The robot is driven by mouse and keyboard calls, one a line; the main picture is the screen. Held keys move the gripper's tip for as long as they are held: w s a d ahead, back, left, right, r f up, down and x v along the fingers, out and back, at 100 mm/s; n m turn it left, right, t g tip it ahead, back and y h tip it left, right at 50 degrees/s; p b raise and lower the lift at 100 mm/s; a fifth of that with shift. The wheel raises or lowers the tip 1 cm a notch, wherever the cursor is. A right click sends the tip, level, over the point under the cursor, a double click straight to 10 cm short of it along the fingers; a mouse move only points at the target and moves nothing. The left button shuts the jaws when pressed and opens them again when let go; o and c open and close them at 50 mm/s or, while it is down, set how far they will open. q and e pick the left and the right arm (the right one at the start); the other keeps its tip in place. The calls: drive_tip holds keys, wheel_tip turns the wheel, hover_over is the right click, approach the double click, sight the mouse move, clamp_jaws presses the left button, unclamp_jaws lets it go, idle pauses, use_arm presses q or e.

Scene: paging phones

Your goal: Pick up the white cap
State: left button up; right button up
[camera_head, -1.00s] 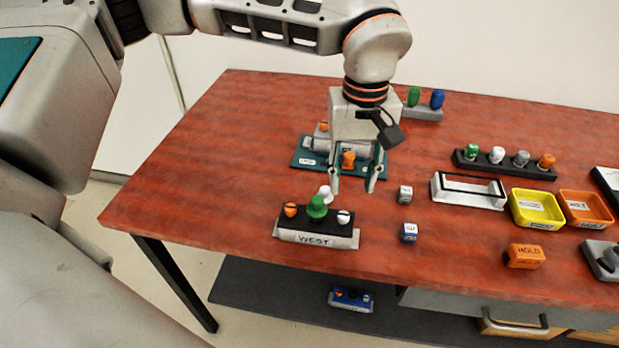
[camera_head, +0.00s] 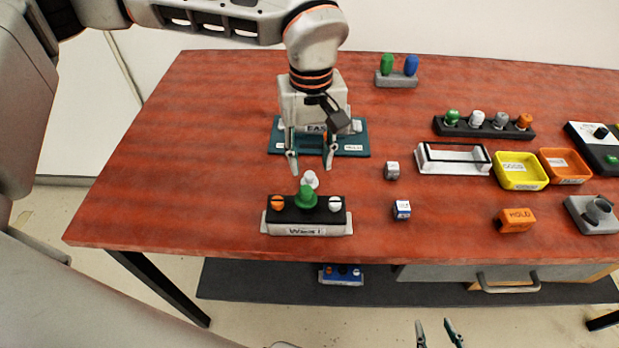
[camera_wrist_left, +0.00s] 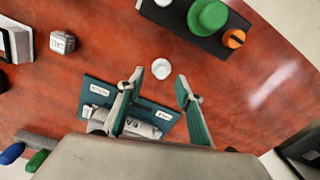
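A small white cap (camera_head: 310,179) stands alone on the table just behind the black-topped "West" unit (camera_head: 290,230). In the left wrist view the white cap (camera_wrist_left: 161,68) shows between and just past the fingertips. My left gripper (camera_head: 311,165) is open and empty, pointing down above and slightly behind the cap; its fingers (camera_wrist_left: 161,78) lie to either side of it in the left wrist view, without visible contact. My right gripper (camera_head: 437,326) shows only its fingertips at the bottom edge, apart and empty.
The "West" unit holds a green cap (camera_head: 306,197) close to the white one. A teal-based "East" unit (camera_head: 356,145) stands behind my left gripper. Two small cubes (camera_head: 402,210) (camera_head: 391,170), a white tray (camera_head: 452,167) and a rack of caps (camera_head: 440,126) are to the right.

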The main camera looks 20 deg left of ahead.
sight(309, 173)
use_arm(q)
wheel_tip(309, 173, down, 4)
drive_tip(key=shift+a+r, duration=0.15)
drive_tip(key=shift+r, duration=0.1)
drive_tip(key=c, duration=0.9)
drive_tip(key=shift+r, duration=0.15)
